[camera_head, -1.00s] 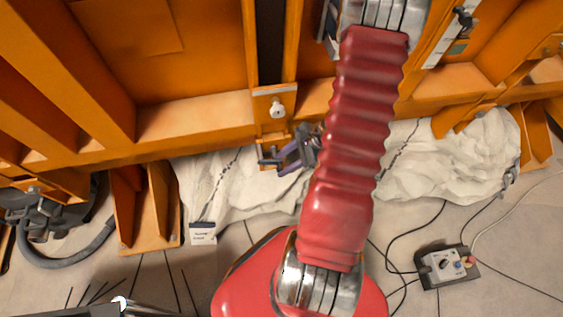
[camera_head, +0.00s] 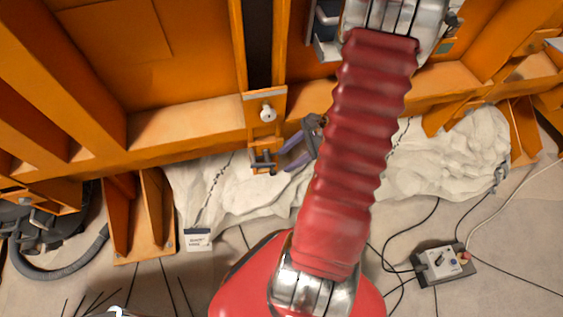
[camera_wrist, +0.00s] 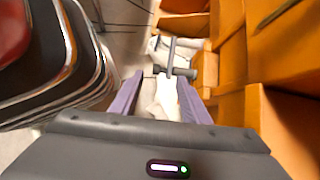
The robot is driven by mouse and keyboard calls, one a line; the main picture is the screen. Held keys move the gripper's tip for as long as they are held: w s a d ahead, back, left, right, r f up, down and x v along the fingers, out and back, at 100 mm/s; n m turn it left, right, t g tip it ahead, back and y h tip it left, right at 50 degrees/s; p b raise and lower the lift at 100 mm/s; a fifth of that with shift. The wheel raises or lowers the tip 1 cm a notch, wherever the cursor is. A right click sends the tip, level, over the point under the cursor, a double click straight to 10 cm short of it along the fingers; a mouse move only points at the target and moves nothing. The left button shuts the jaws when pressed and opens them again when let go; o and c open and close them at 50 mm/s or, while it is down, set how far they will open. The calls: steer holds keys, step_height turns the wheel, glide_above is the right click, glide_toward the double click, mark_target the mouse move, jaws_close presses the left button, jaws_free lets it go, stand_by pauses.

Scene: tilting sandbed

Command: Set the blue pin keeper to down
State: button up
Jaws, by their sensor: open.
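A small dark grey pin-like fitting with cross bars (camera_head: 263,158) sits on an orange bracket (camera_head: 251,106) at the frame's lower edge. No clearly blue keeper shows, and I cannot tell whether this fitting is it or which way it is set. In the wrist view a grey bar with a crosspiece (camera_wrist: 172,52) stands just beyond my fingertips. My gripper (camera_head: 283,160) has two purple fingers, spread apart just right of the fitting. In the wrist view my gripper (camera_wrist: 160,77) is open with nothing held between its fingers.
Orange beams (camera_head: 185,122) run close above and beside my gripper. White rumpled sheeting (camera_head: 455,150) lies beneath. A small white sign (camera_head: 198,239) stands at lower left. A grey control box (camera_head: 443,262) with cables lies on the floor at right. Open floor shows in front.

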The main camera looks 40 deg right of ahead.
steer(key=v, duration=0.7)
steer(key=shift+c, duration=0.4)
steer(key=shift+s, duration=0.1)
steer(key=shift+c, duration=0.6)
steer(key=shift+s+a+f+n, duration=0.1)
steer(key=shift+s+a+n, duration=0.15)
steer(key=shift+n, duration=0.15)
steer(key=shift+c, duration=0.9)
steer(key=a+r+n+g, duration=0.1)
steer(key=n, duration=0.1)
steer(key=a+r+n+g+h, duration=0.1)
steer(key=a+n, duration=0.1)
steer(key=s+a+r+n+g, duration=0.1)
steer(key=a+r+n, duration=0.1)
steer(key=shift+r+n, duration=0.1)
steer(key=shift+n, duration=0.2)
jaws_close()
steer(key=w+a+r+n+t+h, duration=0.1)
steer(key=a+r+n+h, duration=0.1)
steer(key=a+r+n, duration=0.6)
steer(key=w+a+r+n+t+h, duration=0.1)
steer(key=a+r+n+t+h, duration=0.1)
steer(key=a+r+n, duration=0.6)
steer(key=a+r, duration=0.2)
steer(key=a, duration=0.5)
steer(key=shift+w+a+r, duration=0.25)
steer(key=shift+w+r, duration=0.05)
steer(key=shift+r, duration=0.05)
steer(key=shift+d, duration=0.15)
